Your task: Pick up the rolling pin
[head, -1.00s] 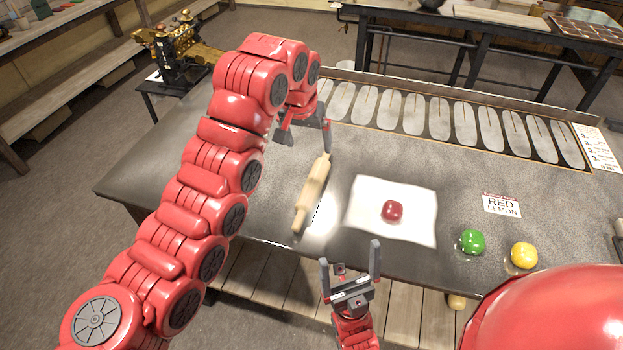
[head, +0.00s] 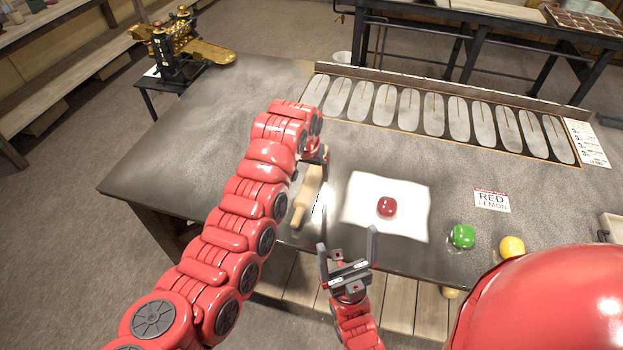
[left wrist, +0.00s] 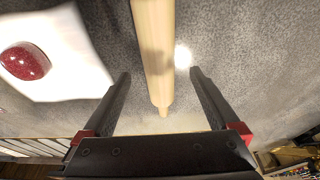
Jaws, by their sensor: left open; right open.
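The wooden rolling pin (head: 307,192) lies on the dark metal table, left of the white sheet, partly hidden by my left arm in the head view. My left gripper (head: 318,178) is over it. In the left wrist view the rolling pin (left wrist: 155,55) runs down between the two open fingers (left wrist: 160,80), with a gap on each side. The fingers do not visibly touch it. My right gripper (head: 347,245) is open and empty at the table's front edge, to the right of and nearer than the pin.
A white sheet (head: 360,215) with a red lump (head: 387,207) lies right of the pin. A green lump (head: 462,236), a yellow lump (head: 511,246) and a red lemon card (head: 492,200) are farther right. A plate with oval moulds (head: 409,105) lines the back. The table's left side is clear.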

